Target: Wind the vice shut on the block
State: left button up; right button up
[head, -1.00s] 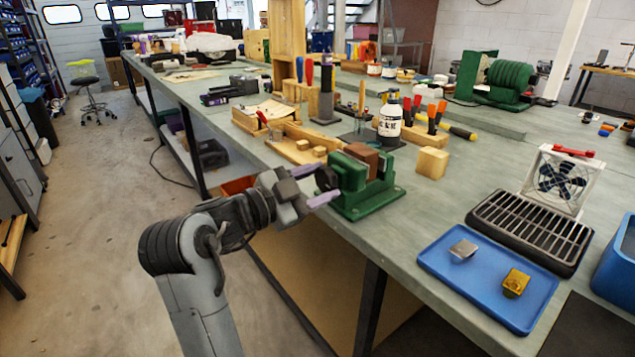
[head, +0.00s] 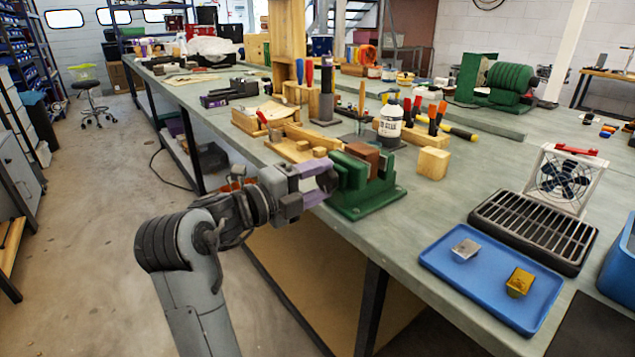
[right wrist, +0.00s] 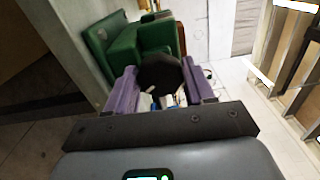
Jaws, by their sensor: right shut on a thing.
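The green vice (head: 372,200) stands at the near edge of the bench. A brown block (head: 363,153) sits between its jaws; I cannot tell whether both jaws touch it. My right gripper (head: 320,183) is level with the vice's near side, its purple fingers on either side of the dark round handle. In the right wrist view the handle (right wrist: 160,74) lies between the two fingers, and the gripper is shut on it. The vice's green body (right wrist: 140,45) shows just beyond. My left gripper is not in view.
A pale wooden block (head: 433,163) stands right of the vice. A blue tray (head: 440,268) with two small metal pieces lies at the near right, beside a black grille (head: 520,235). A white bottle (head: 390,125) and screwdrivers stand behind the vice.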

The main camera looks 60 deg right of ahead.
jog(key=m, duration=0.6)
jog(key=shift+r, duration=0.1)
jog(key=m, duration=0.6)
jog(key=shift+r, duration=0.1)
dwell(0.4)
jog(key=o, duration=1)
jog(key=shift+a, duration=0.1)
jog(key=shift+o, duration=0.2)
